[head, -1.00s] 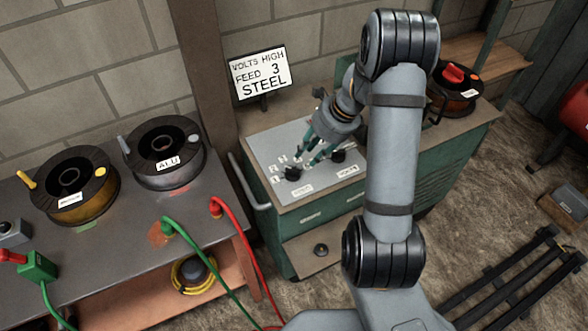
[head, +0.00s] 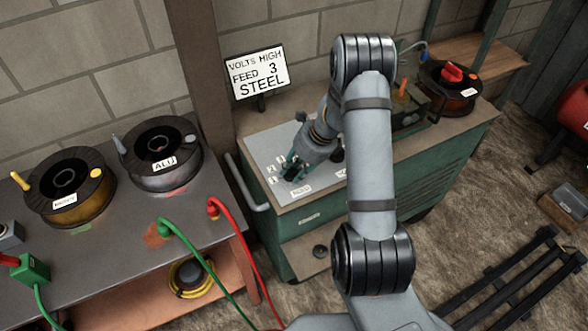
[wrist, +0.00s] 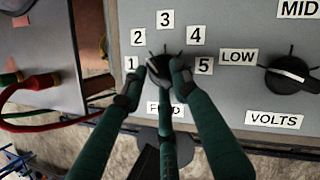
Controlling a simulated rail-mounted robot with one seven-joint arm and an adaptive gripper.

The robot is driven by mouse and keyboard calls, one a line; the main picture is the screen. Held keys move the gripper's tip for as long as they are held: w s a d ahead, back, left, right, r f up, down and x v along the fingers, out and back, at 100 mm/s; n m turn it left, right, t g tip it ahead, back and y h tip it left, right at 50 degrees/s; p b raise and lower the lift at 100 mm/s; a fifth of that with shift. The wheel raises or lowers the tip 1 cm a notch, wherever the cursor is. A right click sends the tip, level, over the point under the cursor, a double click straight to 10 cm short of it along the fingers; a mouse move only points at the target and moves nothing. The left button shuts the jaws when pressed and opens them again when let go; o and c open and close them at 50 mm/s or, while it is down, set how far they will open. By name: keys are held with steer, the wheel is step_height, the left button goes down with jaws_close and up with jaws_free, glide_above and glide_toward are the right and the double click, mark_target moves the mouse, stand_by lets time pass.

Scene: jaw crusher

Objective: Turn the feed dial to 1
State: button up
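The black feed dial (wrist: 160,63) sits on the grey panel (wrist: 225,20) of the green machine, ringed by labels 1 to 5, with 1 (wrist: 131,64) at its left. My gripper (wrist: 156,83) is at the dial, its dark green fingers spread with a pad on each side of it. The fingers cover much of the knob, so its pointer cannot be read, and I cannot tell whether the pads touch it. In the head view my gripper (head: 291,165) is over the dial at the panel's front left.
The volts dial (wrist: 291,75) is close on the right. A sign (head: 258,76) behind reads VOLTS HIGH, FEED 3, STEEL. A bench (head: 110,225) with wire spools is at the left. Red and green cables (wrist: 40,82) plug in left of the panel.

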steer(key=shift+c, duration=0.5)
jaws_close()
steer(key=shift+r+n, duration=0.1)
steer(key=shift+n, duration=0.2)
steer(key=shift+w+d+n+g+p, duration=0.1)
steer(key=shift+n+g+p, duration=0.2)
steer(key=shift+n+p, duration=0.25)
steer(key=shift+w+n+g+p, duration=0.15)
steer(key=shift+n+g+p, duration=0.3)
steer(key=shift+n, duration=0.6)
steer(key=shift+w+d+n+g, duration=0.15)
steer(key=shift+n+g, duration=0.6)
steer(key=shift+n, duration=1.25)
steer(key=shift+o, duration=0.5)
jaws_free()
